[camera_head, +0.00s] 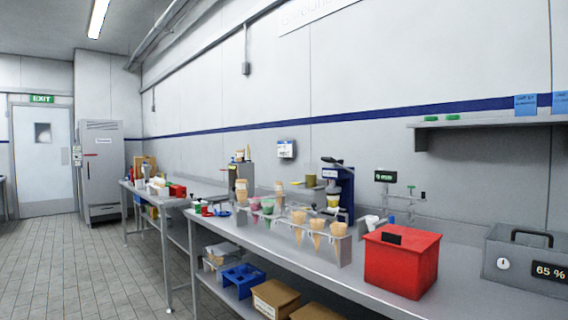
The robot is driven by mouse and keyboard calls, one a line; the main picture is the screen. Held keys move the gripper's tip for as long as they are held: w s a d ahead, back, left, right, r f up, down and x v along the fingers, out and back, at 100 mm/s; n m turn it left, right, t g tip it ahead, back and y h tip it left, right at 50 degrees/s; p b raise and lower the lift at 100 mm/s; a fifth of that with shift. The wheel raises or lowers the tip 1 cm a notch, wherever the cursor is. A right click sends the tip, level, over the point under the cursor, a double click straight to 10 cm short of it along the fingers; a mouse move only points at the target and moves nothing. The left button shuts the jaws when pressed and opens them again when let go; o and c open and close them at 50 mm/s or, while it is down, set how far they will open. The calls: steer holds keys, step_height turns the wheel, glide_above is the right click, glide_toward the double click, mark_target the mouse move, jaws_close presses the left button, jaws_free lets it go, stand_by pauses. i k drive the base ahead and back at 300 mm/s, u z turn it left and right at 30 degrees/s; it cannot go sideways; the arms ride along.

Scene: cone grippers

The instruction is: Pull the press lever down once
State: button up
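A blue press (347,190) stands on the long metal counter against the wall, right of the picture's middle. Its dark lever (332,161) sticks out toward the left at the top and looks raised. A small light-coloured cup (333,201) shows at the front of the press, low down. The lower part of the press is partly hidden behind cones. My gripper is not in this view.
A rack of cones (317,232) stands on the counter (270,245) in front of the press. A red box (401,262) and a grey case (525,262) stand to the right. A tiled floor (80,270) lies open at the left.

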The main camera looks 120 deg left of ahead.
mark_target(328, 159)
steer(key=u, duration=3.85)
steer(key=i, duration=1)
